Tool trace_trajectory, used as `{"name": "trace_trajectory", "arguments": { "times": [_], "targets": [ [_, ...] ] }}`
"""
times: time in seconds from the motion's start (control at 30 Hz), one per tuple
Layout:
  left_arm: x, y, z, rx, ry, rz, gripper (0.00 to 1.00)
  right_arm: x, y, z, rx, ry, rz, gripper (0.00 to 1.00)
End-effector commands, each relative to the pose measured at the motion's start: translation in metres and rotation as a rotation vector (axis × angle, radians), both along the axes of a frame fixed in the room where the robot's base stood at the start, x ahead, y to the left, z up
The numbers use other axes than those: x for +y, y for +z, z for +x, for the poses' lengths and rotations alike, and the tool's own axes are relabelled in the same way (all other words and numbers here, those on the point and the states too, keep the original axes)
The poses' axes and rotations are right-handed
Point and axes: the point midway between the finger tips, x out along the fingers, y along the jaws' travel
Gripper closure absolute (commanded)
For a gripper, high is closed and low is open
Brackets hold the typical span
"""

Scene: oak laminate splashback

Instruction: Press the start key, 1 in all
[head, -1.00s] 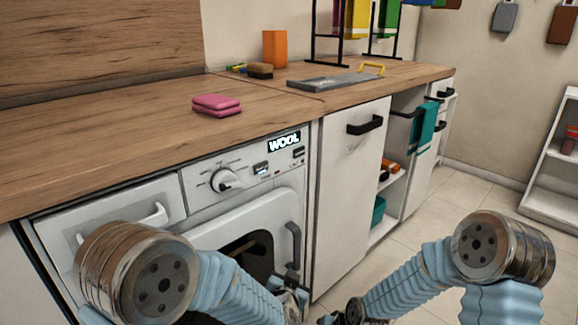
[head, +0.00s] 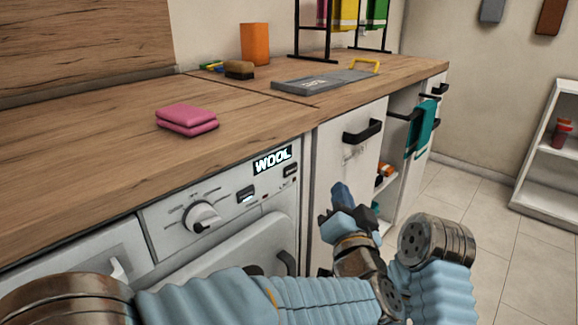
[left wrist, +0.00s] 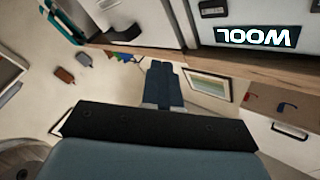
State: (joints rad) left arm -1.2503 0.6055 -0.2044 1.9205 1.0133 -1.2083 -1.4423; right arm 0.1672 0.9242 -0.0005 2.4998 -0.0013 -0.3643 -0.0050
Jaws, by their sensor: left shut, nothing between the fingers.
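The washing machine's control panel (head: 225,205) has a round dial (head: 203,216), a lit display (head: 272,160) reading WOOL, and two dark keys. One key (head: 247,195) is below the display's left end, the other (head: 291,171) below its right end. I cannot read which is the start key. The display also shows upside down in the left wrist view (left wrist: 258,37). My left gripper (head: 341,192) is shut and empty, right of the panel in front of the white cabinet door, apart from both keys. My right gripper is not in view.
A wooden worktop (head: 90,150) above the machine holds a pink folded cloth (head: 187,120), a brush (head: 239,69), an orange box (head: 255,44) and a grey tray (head: 320,80). A black cabinet handle (head: 362,132) juts out near my left gripper. The tiled floor at right is clear.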

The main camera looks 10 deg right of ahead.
Motion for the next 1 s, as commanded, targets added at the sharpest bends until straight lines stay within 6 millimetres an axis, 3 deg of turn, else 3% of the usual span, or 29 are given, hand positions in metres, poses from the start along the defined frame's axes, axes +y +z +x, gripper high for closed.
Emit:
{"name": "trace_trajectory", "arguments": {
  "times": [0.37,0.77,1.0],
  "targets": [
    [0.004,-0.002,0.006,0.0,0.001,-0.002,1.0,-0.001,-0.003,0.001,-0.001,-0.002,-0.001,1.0],
    [0.037,-0.003,0.047,0.001,0.001,-0.003,1.0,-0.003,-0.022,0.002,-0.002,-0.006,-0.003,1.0],
    [0.051,-0.001,0.065,0.002,0.0,-0.001,1.0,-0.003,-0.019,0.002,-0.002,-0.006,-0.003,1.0]
  ]
}}
